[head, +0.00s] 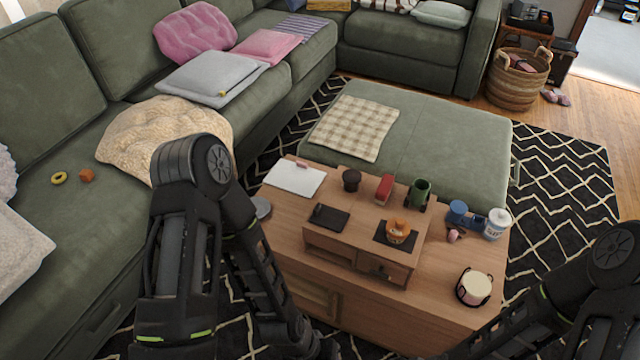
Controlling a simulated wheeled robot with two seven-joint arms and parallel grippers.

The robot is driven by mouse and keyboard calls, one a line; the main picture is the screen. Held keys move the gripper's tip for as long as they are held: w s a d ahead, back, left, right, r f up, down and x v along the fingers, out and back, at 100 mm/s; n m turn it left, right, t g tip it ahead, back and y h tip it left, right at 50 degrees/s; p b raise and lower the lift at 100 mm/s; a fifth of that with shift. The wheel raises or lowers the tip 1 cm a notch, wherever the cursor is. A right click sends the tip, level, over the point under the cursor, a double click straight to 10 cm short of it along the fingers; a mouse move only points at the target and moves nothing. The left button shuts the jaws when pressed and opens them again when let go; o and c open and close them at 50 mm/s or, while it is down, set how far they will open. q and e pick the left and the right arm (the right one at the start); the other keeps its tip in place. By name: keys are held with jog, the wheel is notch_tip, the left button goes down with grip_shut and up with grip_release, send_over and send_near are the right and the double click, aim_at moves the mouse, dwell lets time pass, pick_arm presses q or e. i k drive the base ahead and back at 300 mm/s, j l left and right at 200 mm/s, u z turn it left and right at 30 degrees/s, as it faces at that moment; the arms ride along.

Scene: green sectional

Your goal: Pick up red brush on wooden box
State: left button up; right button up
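A small red block-like object (384,188), the only thing here that fits the red brush, sits at the back of the wooden box (342,255) on the coffee table. Its bristles cannot be made out. It lies between a dark brown round object and a green mug. The box has a drawer front and carries a dark flat item and an orange-and-white figure. My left arm bends down from the left toward the bottom edge, and my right arm is at the lower right. Neither gripper's fingers show, and both arms are apart from the red object.
The coffee table (455,300) also holds a white pad (295,178), a white jar (496,223), a blue item (458,211) and a round cream container (474,286). A green ottoman (450,150) stands behind it. The green sofa (60,230) lines the left.

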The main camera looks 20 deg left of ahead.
aim_at(383, 190)
jog(key=i+j, duration=0.15)
jog(key=j, duration=0.2)
jog(key=i+j, duration=0.15)
jog(key=j, duration=0.2)
jog(key=i+j+u, duration=0.1)
jog(key=j, duration=0.3)
jog(key=i+j, duration=0.15)
jog(key=j, duration=0.2)
jog(key=i+j, duration=0.1)
jog(key=j+z, duration=0.15)
jog(key=j, duration=0.15)
jog(key=z, duration=1.85)
jog(key=i+j, duration=0.05)
jog(key=j, duration=0.05)
